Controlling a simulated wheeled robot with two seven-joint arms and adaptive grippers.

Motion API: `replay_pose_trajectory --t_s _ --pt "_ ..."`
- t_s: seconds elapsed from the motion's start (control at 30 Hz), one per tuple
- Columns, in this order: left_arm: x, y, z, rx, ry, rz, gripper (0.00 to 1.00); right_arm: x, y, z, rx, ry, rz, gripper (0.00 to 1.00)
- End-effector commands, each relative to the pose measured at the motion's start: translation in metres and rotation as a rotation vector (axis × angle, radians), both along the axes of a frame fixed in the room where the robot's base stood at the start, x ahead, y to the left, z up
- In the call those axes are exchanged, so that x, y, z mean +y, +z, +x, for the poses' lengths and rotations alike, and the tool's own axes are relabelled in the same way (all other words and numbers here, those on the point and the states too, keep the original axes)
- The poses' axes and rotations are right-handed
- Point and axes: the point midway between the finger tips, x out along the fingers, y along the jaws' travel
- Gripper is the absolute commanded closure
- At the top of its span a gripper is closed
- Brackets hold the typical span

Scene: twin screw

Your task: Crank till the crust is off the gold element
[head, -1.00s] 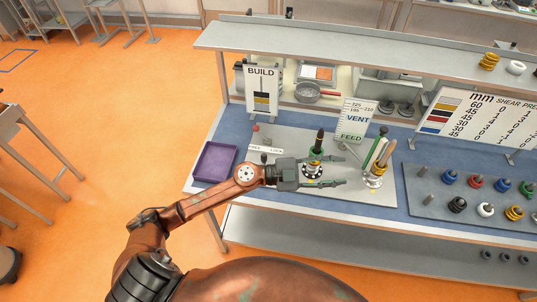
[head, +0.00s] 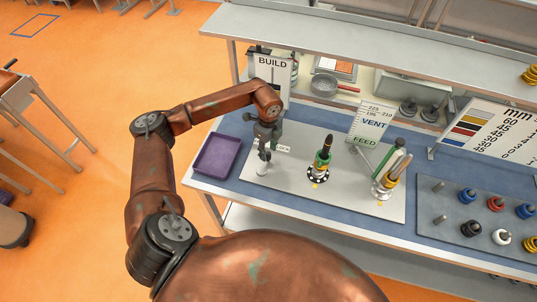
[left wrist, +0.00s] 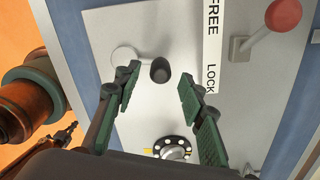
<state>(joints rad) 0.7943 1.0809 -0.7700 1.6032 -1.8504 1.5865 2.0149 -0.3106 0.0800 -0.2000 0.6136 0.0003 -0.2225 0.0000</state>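A white crank (head: 262,169) stands at the left of the grey plate (head: 285,188). In the left wrist view its dark round knob (left wrist: 160,70) sits between the two green fingers of my left gripper (left wrist: 158,92), which is open and appears not to touch it. In the head view the left gripper (head: 265,148) points down over the crank and partly hides it. A shaft (head: 322,160) with green and gold parts and a dark tip stands upright on a dotted black flange, right of the gripper. Crust on the gold part is too small to tell. My right gripper is out of view.
A red-ball lever (left wrist: 283,14) stands beside the FREE/LOCK strip (left wrist: 211,45). A second holder (head: 388,180) with gold and green parts stands right on the plate. A purple tray (head: 217,154) lies left. A BUILD card (head: 270,75) and VENT/FEED sign (head: 371,124) stand behind.

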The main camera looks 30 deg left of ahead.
Motion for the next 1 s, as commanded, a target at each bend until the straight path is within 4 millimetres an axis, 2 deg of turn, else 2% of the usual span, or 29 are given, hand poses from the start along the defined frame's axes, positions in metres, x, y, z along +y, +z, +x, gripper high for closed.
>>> replay_pose_trajectory --t_s 0.1,0.3,0.63,1.0 --pt "-0.001 -0.018 -0.001 0.002 -0.001 -0.003 0.63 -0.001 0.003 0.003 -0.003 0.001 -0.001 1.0" --pt "0.0 -0.037 -0.001 0.0 -0.001 -0.003 0.63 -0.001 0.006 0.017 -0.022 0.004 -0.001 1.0" --pt "0.001 -0.04 -0.001 -0.001 0.0 -0.003 0.63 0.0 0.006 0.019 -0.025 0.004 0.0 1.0" --pt "0.001 -0.04 -0.001 -0.001 0.001 -0.003 0.89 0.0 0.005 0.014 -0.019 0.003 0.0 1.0"
